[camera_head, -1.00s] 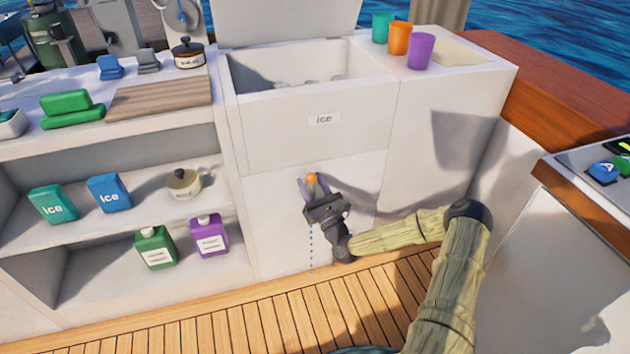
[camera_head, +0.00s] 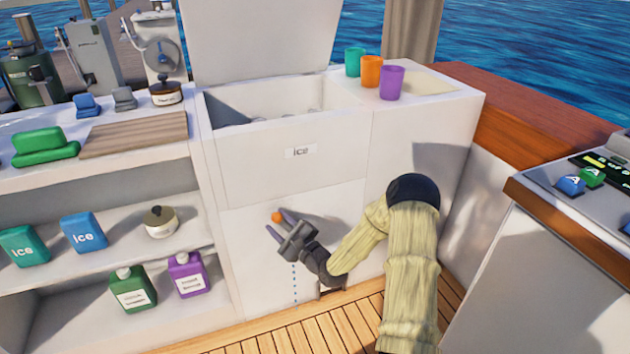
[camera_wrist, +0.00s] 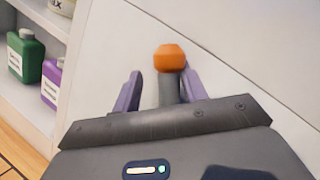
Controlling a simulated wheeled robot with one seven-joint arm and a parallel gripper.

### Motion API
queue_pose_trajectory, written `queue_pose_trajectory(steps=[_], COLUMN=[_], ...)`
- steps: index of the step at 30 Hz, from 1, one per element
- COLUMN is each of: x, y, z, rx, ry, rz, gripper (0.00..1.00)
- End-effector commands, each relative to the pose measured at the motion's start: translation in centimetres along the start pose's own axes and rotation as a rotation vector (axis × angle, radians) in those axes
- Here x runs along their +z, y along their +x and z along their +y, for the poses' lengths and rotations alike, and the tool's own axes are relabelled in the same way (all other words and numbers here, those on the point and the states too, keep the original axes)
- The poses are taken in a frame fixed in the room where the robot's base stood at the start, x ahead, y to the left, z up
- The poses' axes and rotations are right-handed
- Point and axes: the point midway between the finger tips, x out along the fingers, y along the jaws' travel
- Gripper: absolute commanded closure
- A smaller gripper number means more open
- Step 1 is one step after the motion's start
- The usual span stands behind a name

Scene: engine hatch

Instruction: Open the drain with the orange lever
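The drain lever has an orange knob (camera_head: 277,217) on the lower front panel of the white ice chest (camera_head: 335,140). In the wrist view the orange knob (camera_wrist: 170,58) tops a short grey stem. My gripper (camera_head: 280,225) is at the lever, reaching in from the lower right. Its two purple fingers (camera_wrist: 160,90) are spread on either side of the stem. The right finger is close against the stem, and whether it touches is unclear; the left finger stands apart. A dotted line of blue drops (camera_head: 295,283) runs down below my gripper. The drain outlet is hidden.
Left shelves hold ice packs (camera_head: 84,232), a pot (camera_head: 160,221), a green bottle (camera_head: 133,289) and a purple bottle (camera_head: 187,273). Three cups (camera_head: 371,72) stand on top at the right. A console (camera_head: 585,215) stands at right. The wooden deck (camera_head: 290,336) in front is narrow.

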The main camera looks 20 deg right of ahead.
Motion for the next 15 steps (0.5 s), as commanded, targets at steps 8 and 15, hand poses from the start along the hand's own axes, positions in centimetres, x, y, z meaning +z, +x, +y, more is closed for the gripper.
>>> queue_pose_trajectory(steps=[8, 15], x=[-0.3, -0.7], y=[0.1, 0.2], z=[1.4, 2.2], rx=[0.077, 0.137], ry=[-0.182, -0.327], rz=[0.035, 0.066], gripper=[0.58, 0.58])
